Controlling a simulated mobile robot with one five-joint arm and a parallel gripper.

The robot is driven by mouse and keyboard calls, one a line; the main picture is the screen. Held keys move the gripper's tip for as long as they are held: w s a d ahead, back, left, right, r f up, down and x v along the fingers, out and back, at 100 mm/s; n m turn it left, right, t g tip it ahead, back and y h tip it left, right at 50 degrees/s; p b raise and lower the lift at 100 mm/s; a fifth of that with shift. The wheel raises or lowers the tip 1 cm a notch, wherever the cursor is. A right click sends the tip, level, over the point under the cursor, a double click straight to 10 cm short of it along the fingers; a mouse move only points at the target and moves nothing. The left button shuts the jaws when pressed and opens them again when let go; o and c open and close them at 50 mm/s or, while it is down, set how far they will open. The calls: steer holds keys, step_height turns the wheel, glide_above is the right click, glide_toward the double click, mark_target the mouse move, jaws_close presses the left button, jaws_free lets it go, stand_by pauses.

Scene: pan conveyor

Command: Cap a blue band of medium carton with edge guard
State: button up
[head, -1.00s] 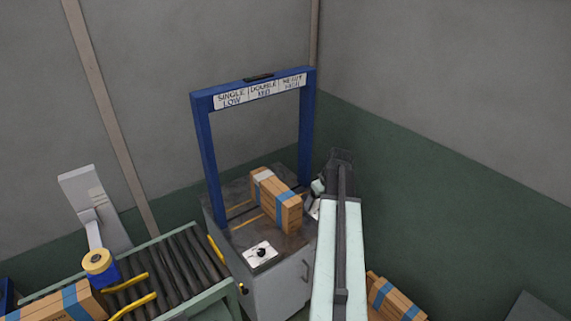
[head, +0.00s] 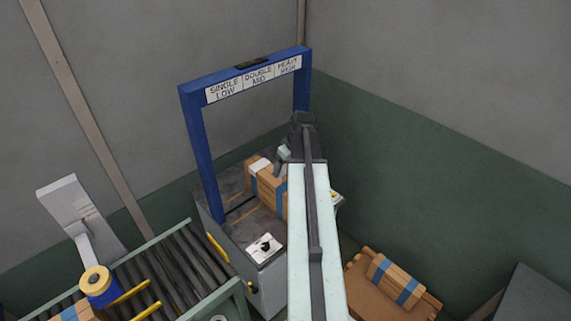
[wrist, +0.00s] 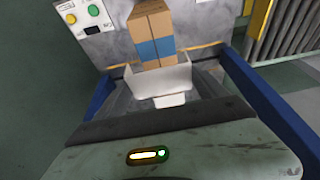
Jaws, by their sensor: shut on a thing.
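The brown medium carton (head: 262,184) stands on the grey machine table under the blue arch. It has a blue band (head: 282,196) near its right end; this end is partly hidden by my arm.
The blue arch (head: 204,150) frames the table (head: 240,182), with a control plate (head: 265,248) at the front. A roller conveyor (head: 180,272) and tape dispenser (head: 98,283) are at left. Another banded carton (head: 395,281) lies tilted on a brown support at lower right.

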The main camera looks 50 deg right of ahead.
step_height(320, 180, down, 6)
steer(key=b, duration=0.5)
steer(key=shift+s+b, duration=0.1)
steer(key=shift+b, duration=0.3)
steer(key=shift+f, duration=0.1)
stand_by(1.1)
steer(key=shift+f+b, duration=0.35)
steer(key=shift+b, duration=0.15)
steer(key=shift+f+b, duration=1.55)
steer(key=o, duration=1.2)
steer(key=shift+o, duration=0.2)
steer(key=shift+r, duration=0.1)
